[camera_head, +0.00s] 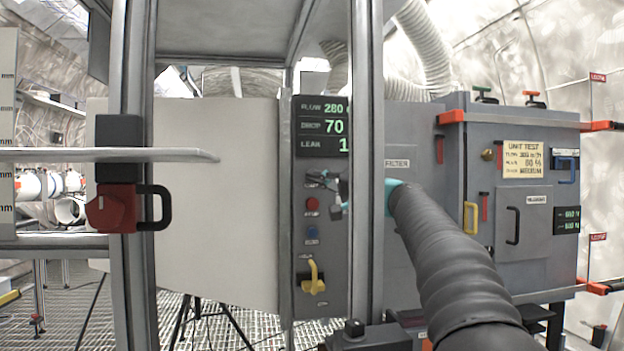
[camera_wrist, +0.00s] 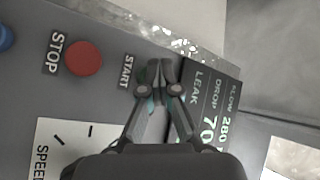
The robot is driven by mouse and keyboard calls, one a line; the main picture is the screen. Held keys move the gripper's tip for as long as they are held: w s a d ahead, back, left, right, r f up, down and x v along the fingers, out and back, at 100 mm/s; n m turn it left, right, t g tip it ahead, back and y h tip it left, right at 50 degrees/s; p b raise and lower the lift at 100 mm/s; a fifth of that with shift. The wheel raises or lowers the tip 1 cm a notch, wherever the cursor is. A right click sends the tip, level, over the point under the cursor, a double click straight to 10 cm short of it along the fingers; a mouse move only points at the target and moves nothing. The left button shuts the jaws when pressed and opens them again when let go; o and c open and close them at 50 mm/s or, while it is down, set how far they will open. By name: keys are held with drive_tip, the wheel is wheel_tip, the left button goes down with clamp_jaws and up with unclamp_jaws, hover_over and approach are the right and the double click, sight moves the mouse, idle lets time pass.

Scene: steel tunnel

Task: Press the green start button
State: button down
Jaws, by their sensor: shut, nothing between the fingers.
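The control panel (camera_head: 300,245) stands behind an upright post in the head view. My gripper (camera_head: 328,184) reaches in from the right, partly hidden by the post, with its tips at the panel's START area. In the wrist view my gripper (camera_wrist: 160,68) is shut and empty, its tips over the panel beside the START label (camera_wrist: 127,72). The green start button cannot be made out in either view; the fingers cover the spot beside its label. I cannot tell whether the tips touch it. The red STOP button (camera_wrist: 83,58) is to the left; it also shows in the head view (camera_head: 312,204).
A display (camera_head: 322,126) sits above the buttons. A blue button (camera_head: 312,232) and a yellow knob (camera_head: 313,280) are lower on the panel. Grey posts (camera_head: 366,100) stand in front of it. A grey cabinet (camera_head: 500,220) with handles stands at right.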

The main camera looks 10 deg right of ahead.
drive_tip(key=shift+s+f, duration=0.1)
drive_tip(key=shift+s+b, duration=2.3)
drive_tip(key=shift+s, duration=0.65)
